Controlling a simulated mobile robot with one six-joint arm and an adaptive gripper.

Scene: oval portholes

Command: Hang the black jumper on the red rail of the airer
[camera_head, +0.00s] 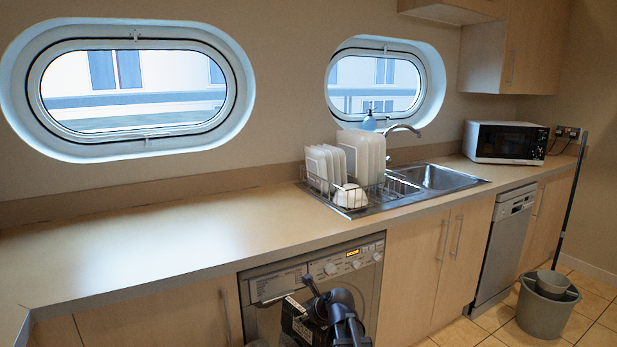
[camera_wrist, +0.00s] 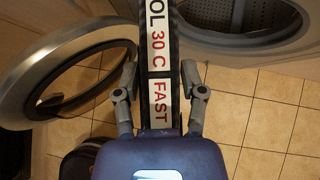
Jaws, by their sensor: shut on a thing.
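The black jumper (camera_wrist: 142,90) shows in the wrist view as a narrow black band with white labels reading "OL 30 C" and "FAST". My gripper (camera_wrist: 160,84) has one finger on each side of it and is shut on it. In the head view the jumper (camera_head: 291,322) is a dark shape with white marks, low in front of the washing machine, partly hidden by my dark arm. The airer and its red rail are not in view.
The washing machine (camera_head: 318,268) stands under the worktop (camera_head: 150,235). Its round door (camera_wrist: 28,90) is open at left in the wrist view, beside the drum opening (camera_wrist: 235,15). A grey bucket (camera_head: 545,312) and pole stand at right.

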